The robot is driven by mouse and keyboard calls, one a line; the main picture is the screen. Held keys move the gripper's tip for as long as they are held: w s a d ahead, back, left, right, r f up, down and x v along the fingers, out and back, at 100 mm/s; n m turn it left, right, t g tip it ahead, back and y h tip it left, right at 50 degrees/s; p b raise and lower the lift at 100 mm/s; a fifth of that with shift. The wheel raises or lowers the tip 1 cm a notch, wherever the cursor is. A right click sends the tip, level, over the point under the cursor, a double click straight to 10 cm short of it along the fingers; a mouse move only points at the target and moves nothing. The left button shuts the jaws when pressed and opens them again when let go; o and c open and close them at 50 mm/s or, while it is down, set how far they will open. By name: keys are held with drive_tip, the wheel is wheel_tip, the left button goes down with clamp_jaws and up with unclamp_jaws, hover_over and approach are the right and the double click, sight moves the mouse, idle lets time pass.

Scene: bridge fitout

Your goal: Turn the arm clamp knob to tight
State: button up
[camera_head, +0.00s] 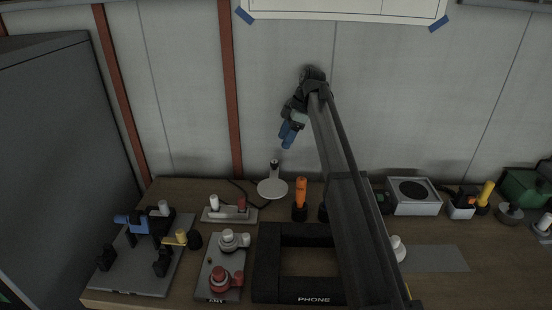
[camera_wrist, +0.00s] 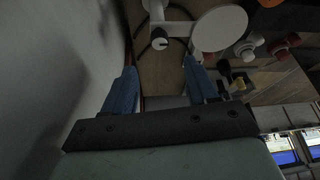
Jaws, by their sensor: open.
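A white lamp-like fixture stands at the back of the bench, its round disc (camera_head: 272,188) low. A small dark-tipped knob (camera_head: 274,163) shows on its upright part and looks like the arm clamp knob. In the wrist view the knob (camera_wrist: 159,43) is white with a dark face, beside the white disc (camera_wrist: 219,28). My gripper (camera_head: 287,142) has blue fingers and hangs above and slightly right of the knob. In the wrist view my gripper (camera_wrist: 159,66) is open and empty, with the knob apart from it, beyond the fingertips. Any mark for tight is unreadable.
An orange-handled tool (camera_head: 301,193) stands right of the fixture. A white block with a red part (camera_head: 241,206) stands left. A black frame marked PHONE (camera_head: 265,270) and a plate with white and red knobs (camera_head: 211,288) lie in front. The wall (camera_head: 270,90) is close behind.

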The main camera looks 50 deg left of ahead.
sight(274, 161)
drive_tip(key=x, duration=0.9)
drive_tip(key=shift+d, duration=0.1)
drive_tip(key=c, duration=1.1)
